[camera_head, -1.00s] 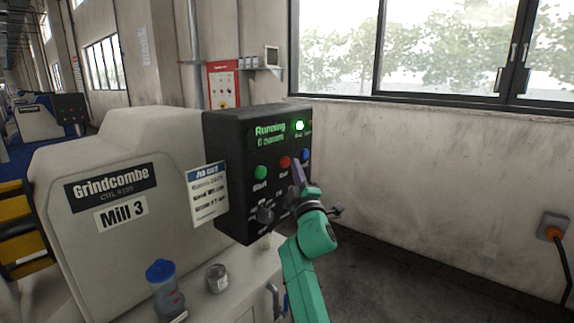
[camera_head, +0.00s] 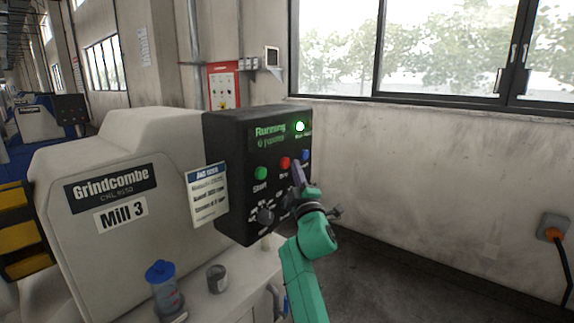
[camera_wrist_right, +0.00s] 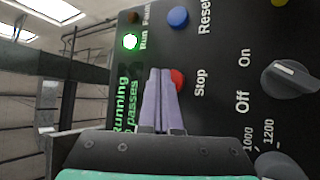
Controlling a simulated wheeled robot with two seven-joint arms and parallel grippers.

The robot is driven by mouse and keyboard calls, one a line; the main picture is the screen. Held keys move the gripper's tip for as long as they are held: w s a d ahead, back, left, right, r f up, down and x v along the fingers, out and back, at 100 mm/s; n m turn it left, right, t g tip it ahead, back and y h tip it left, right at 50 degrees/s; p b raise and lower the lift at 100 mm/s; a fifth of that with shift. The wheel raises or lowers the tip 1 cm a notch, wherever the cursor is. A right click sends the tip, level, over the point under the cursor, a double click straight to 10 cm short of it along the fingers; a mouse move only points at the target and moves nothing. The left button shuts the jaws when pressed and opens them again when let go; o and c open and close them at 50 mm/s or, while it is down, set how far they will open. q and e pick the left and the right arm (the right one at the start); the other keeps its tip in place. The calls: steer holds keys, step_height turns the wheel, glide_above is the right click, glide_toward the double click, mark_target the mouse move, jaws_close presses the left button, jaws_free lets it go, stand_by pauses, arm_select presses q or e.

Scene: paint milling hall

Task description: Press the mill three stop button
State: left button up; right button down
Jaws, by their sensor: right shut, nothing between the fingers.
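The mill three control panel (camera_head: 226,140) is a dark box on a pale machine labelled Mill 3 (camera_head: 122,214). Its red stop button (camera_head: 285,162) sits between the green start button (camera_head: 261,173) and the blue reset button (camera_head: 304,154). My right gripper (camera_head: 297,168) is shut and empty, its fingertips just to the right of the stop button. In the wrist view the fingers (camera_wrist_right: 160,75) partly cover the red stop button (camera_wrist_right: 178,79); I cannot tell whether they touch it. The display (camera_head: 269,132) reads Running and the run light (camera_head: 299,126) glows green. My left gripper is out of view.
Below the buttons are dark knobs (camera_head: 265,215); one shows labelled On and Off in the wrist view (camera_wrist_right: 290,78). A job card (camera_head: 207,194) hangs at the panel's left. A blue-lidded bottle (camera_head: 164,285) and a tin (camera_head: 217,278) stand on the ledge below.

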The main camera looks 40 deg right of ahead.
stand_by(0.6)
steer(key=shift+w+a+b, duration=0.1)
steer(key=shift+w+b, duration=0.35)
steer(key=shift+w+a+b, duration=0.15)
steer(key=shift+w+b, duration=0.25)
steer(key=shift+b, duration=0.1)
stand_by(0.5)
steer(key=shift+s, duration=0.1)
steer(key=shift+s+d+p, duration=0.2)
steer(key=shift+s+p, duration=0.4)
steer(key=shift+s, duration=0.15)
